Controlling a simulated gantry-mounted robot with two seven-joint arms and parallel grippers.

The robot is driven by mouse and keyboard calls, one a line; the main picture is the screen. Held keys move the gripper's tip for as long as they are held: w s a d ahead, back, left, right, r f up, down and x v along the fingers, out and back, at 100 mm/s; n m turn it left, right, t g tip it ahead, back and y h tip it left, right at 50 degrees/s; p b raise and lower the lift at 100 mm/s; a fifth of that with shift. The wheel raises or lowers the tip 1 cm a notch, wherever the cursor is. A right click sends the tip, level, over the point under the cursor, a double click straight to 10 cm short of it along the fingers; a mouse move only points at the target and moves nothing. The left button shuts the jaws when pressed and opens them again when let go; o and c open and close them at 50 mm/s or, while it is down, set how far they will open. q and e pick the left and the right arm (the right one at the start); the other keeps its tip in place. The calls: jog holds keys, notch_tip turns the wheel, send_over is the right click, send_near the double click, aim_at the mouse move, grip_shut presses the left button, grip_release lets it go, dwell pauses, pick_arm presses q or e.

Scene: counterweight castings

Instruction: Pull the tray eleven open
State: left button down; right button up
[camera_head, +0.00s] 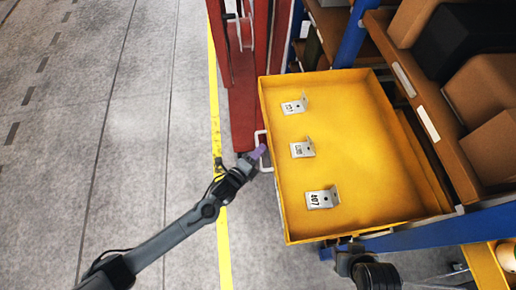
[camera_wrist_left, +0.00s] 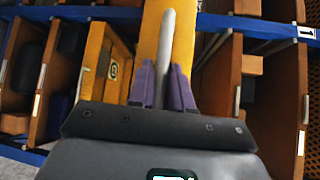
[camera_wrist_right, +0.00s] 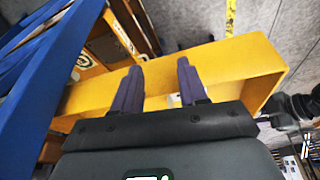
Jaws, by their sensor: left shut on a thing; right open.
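The yellow tray (camera_head: 365,150) stands out from the rack over the aisle, with three metal angle brackets (camera_head: 323,198) lying along its left part. A pale bar handle (camera_head: 267,168) is on its left end. My left gripper (camera_head: 260,152) is shut on this handle; in the left wrist view the grey handle bar (camera_wrist_left: 168,50) runs between the purple fingers (camera_wrist_left: 168,88). My right gripper (camera_wrist_right: 158,85) is open beside the tray's yellow wall (camera_wrist_right: 230,75). In the head view its fingertips are hidden beneath the tray's near edge. No tray number is readable.
The rack's blue beam (camera_head: 440,230) and shelves with brown boxes (camera_head: 490,145) are on the right. A red upright frame (camera_head: 242,105) stands close behind the handle. Another yellow tray (camera_head: 485,265) is at lower right. Grey floor left of the yellow line (camera_head: 222,215) is clear.

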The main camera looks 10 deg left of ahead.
pick_arm(q)
jog(key=shift+s+a, duration=0.1)
jog(key=shift+a, duration=0.15)
jog(key=c, duration=1.1)
grip_release()
jog(key=shift+c, duration=0.2)
jog(key=v, duration=1)
jog(key=shift+s+b, duration=0.4)
jog(key=shift+a, duration=0.15)
